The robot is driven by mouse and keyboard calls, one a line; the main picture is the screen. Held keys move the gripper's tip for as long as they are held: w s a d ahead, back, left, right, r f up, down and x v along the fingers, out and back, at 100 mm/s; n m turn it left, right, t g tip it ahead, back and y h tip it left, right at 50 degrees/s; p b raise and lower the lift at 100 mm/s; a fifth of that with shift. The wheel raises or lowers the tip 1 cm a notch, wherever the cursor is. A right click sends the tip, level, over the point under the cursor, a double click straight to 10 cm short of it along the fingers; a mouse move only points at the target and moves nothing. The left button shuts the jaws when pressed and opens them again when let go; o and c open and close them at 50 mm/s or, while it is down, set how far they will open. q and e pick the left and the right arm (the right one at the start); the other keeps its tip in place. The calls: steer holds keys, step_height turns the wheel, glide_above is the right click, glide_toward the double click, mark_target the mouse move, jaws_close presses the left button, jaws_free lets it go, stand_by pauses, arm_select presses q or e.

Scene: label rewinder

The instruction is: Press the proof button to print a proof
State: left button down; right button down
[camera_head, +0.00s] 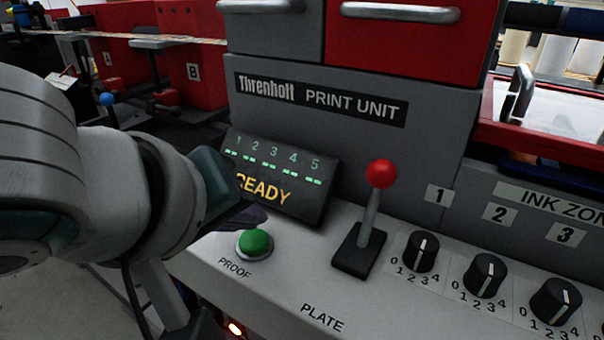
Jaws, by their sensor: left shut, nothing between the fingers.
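The green proof button (255,242) sits in a metal ring on the light grey panel, with the word PROOF printed below and to its left. My left gripper (252,216) comes in from the left, shut and empty. Its dark fingertips are just above and behind the button in the picture; I cannot tell whether they touch it. The print unit's display (282,180) reads READY in amber, with the first letter partly hidden by my gripper, under numbers 1 to 5 with green marks. My right gripper is not in view.
A red-knobbed lever (380,174) stands right of the button, behind the PLATE label. Several black ink knobs (485,275) line the panel farther right. The grey print unit (400,125) rises behind. Red machine parts (190,75) stand at the back left.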

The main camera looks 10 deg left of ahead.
mark_target(250, 247)
arm_select(q)
steer(key=shift+f, duration=0.1)
stand_by(0.6)
steer(key=shift+f, duration=0.3)
steer(key=shift+f+b, duration=0.3)
steer(key=shift+f, duration=0.25)
stand_by(0.5)
stand_by(0.4)
steer(key=shift+r+p, duration=0.95)
steer(key=shift+p, duration=0.2)
step_height(250, 247, up, 5)
steer(key=p, duration=0.5)
steer(key=shift+p, duration=0.4)
